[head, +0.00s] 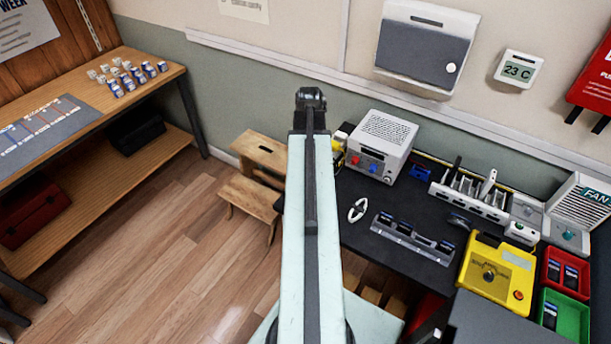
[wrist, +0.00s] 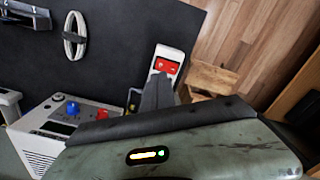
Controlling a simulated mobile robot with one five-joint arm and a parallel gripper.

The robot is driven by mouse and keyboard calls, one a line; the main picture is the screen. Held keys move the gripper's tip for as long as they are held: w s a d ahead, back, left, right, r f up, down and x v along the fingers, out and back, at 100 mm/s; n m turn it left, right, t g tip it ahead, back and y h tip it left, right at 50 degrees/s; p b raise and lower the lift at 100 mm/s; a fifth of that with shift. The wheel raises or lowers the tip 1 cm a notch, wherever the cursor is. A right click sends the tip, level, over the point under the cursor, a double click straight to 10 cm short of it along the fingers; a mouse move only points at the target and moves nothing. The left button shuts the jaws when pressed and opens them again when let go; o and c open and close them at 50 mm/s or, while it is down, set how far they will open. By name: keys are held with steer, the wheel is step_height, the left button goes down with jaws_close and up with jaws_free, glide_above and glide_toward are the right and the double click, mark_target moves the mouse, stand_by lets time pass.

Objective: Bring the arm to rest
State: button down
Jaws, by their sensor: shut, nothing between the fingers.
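My gripper (wrist: 158,92) shows in the wrist view as dark fingers closed together, with nothing between them. It hangs over the edge of the dark workbench, beside a white and red device (wrist: 167,64). In the head view my pale arm reaches up through the middle of the picture. Its dark far end (head: 311,97) is beside the grey power supply box; the fingers cannot be made out there.
Wooden steps (head: 250,196) stand left of my arm. The floor at left is clear.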

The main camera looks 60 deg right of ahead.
steer(key=w+a+n, duration=0.3)
steer(key=w+a, duration=0.7)
steer(key=a, duration=0.3)
steer(key=w+a+n, duration=0.4)
steer(key=w+a, duration=0.7)
steer(key=a, duration=0.2)
steer(key=a+n, duration=0.5)
steer(key=a, duration=1.9)
steer(key=shift+w, duration=0.35)
